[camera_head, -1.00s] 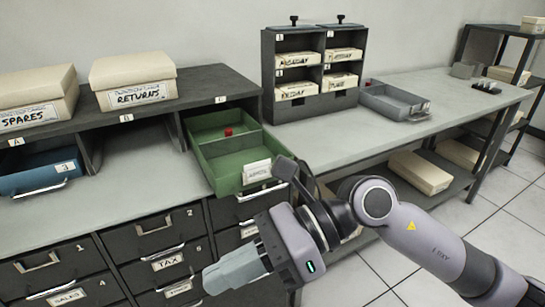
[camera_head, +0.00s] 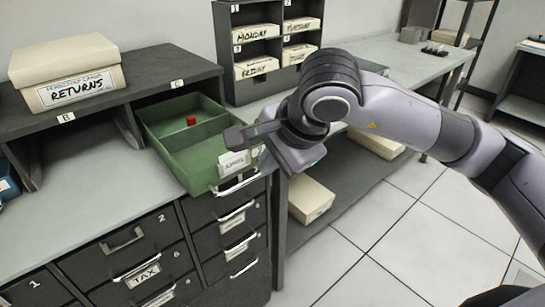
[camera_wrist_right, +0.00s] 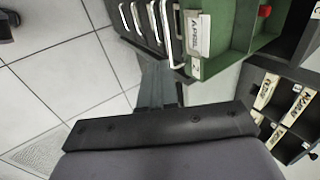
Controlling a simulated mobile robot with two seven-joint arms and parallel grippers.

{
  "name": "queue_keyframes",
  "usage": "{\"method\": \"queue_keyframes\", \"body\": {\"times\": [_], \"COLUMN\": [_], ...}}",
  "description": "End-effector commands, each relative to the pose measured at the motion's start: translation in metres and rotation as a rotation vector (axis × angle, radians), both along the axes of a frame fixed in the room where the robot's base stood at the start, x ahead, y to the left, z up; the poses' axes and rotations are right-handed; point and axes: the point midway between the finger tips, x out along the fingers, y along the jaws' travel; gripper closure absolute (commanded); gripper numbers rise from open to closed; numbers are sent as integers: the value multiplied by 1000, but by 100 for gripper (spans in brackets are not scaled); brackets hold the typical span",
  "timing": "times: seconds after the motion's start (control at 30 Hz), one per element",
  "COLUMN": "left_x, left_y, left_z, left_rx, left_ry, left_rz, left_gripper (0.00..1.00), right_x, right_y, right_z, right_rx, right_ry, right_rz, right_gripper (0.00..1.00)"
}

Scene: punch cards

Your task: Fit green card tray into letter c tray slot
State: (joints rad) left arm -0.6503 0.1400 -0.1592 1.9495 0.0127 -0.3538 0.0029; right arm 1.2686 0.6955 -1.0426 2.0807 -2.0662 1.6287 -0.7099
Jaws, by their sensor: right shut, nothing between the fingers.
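The green card tray (camera_head: 187,160) sits under the shelf marked C (camera_head: 177,83). Its rear end is inside the slot, and its front sticks out to the cabinet's front edge. In the wrist view my right gripper (camera_wrist_right: 158,85) is shut and empty, below the green tray (camera_wrist_right: 236,30). Whether it touches the tray is unclear. My left gripper is out of view.
The Returns box (camera_head: 68,75) stands on the shelf above slot B (camera_head: 65,117). A blue tray (camera_head: 8,183) shows at the left edge. Drawers with protruding handles (camera_head: 140,268) fill the cabinet front. A sorter (camera_head: 268,45) holds day-labelled boxes behind. Floor (camera_head: 400,225) is open at right.

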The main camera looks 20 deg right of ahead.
Motion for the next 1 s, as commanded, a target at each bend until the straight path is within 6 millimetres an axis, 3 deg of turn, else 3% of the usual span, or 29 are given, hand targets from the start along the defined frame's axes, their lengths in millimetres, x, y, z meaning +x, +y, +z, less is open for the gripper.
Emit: {"method": "queue_keyframes", "body": {"times": [0.37, 0.5, 1.0], "left_x": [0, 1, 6], "left_y": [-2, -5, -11], "left_z": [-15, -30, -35], "left_rx": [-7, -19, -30], "left_ry": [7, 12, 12], "left_rz": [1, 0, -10], "left_gripper": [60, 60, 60], "right_x": [22, 30, 41], "right_y": [9, 12, 16], "right_z": [-42, -59, -72], "right_rx": [2, 2, 2], "right_ry": [2, 1, 1], "right_rz": [0, 1, 1], "right_gripper": [100, 100, 100]}}
